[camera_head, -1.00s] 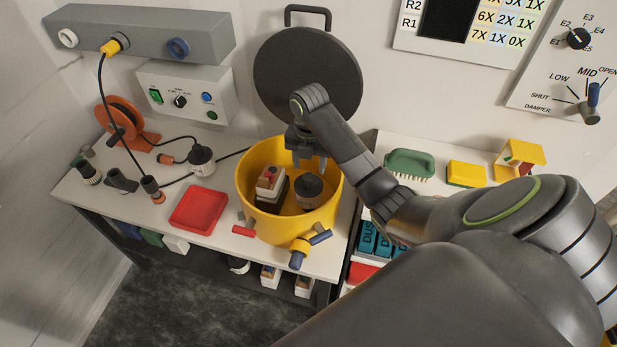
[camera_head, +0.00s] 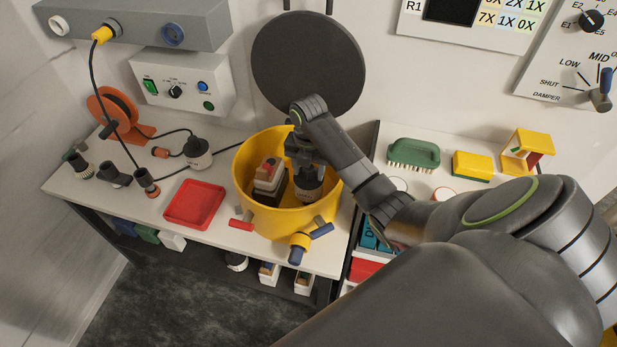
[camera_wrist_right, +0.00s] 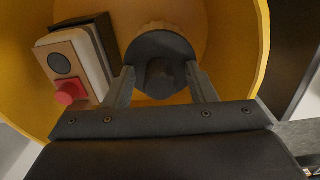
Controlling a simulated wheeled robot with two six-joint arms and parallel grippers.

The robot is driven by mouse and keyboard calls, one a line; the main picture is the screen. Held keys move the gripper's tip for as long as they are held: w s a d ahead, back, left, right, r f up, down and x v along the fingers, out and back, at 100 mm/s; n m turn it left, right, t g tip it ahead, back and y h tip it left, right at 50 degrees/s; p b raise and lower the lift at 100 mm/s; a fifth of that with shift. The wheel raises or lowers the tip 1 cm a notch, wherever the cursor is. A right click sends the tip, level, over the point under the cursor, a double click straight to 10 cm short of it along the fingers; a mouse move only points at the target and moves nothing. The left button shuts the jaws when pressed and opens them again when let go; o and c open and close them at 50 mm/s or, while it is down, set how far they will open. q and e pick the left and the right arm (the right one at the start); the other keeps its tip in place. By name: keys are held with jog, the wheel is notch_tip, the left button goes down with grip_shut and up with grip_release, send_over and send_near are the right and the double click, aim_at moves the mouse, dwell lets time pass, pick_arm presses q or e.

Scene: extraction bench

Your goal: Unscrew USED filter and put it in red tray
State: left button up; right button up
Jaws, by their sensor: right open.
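A dark, round-topped filter (camera_head: 307,190) stands inside the yellow tub (camera_head: 253,146). It also shows in the right wrist view (camera_wrist_right: 160,62); I cannot read a label on it there. My right gripper (camera_head: 308,172) is lowered into the tub over the filter. In the wrist view its open fingers (camera_wrist_right: 161,88) stand on either side of the filter's dark top, with gaps hard to judge. The red tray (camera_head: 194,205) lies empty on the bench, left of the tub. My left gripper is not in view.
A boxy block with a red knob (camera_head: 267,178) stands in the tub left of the filter. The tub's rim surrounds my gripper. A corded black-and-white canister (camera_head: 197,153) and several nozzles (camera_head: 146,182) stand left. A green brush (camera_head: 413,153) and yellow sponge (camera_head: 472,166) lie right.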

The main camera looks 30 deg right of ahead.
jog(key=m+p, duration=0.6)
jog(key=m, duration=0.1)
jog(key=m+p, duration=0.3)
jog(key=shift+r+m, duration=0.25)
jog(key=shift+m, duration=0.15)
jog(key=shift+m+p, duration=0.75)
jog(key=shift+m, duration=0.25)
jog(key=shift+f+m+p, duration=0.2)
jog(key=shift+m+p, duration=0.1)
jog(key=shift+m, duration=0.6)
